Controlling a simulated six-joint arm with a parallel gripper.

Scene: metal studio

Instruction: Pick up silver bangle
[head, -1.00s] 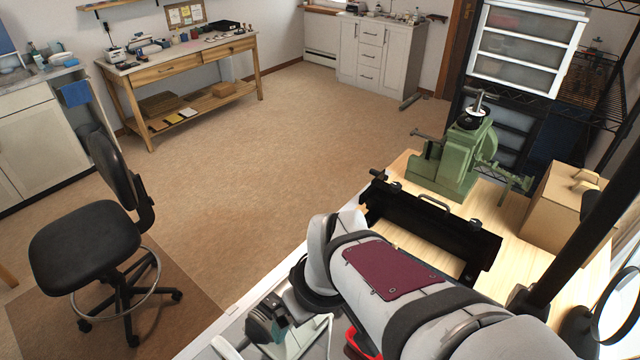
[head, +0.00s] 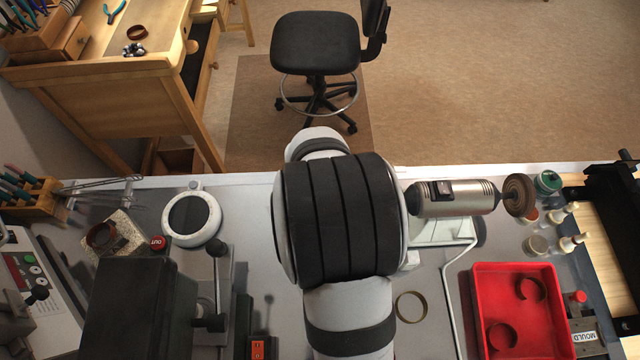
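A thin round bangle (head: 410,307) lies flat on the grey worktop, just right of my arm in the head view. It looks dull and brassy, and I cannot tell whether it is silver. Two open, dark copper-coloured cuffs lie in a red tray (head: 483,290) to its right. A brown bangle (head: 102,236) rests on a pale block at the left, and another brown bangle (head: 137,32) lies on the wooden bench at top left. No clearly silver bangle shows. My arm fills the middle of the view, and my gripper does not show.
A motor with a polishing wheel (head: 455,197) stands right of my arm. A round white-rimmed dial (head: 192,218), a dark machine (head: 140,308) and a tool rack (head: 28,196) crowd the left. Small bottles (head: 570,243) stand at right. A black chair (head: 316,42) is beyond the worktop.

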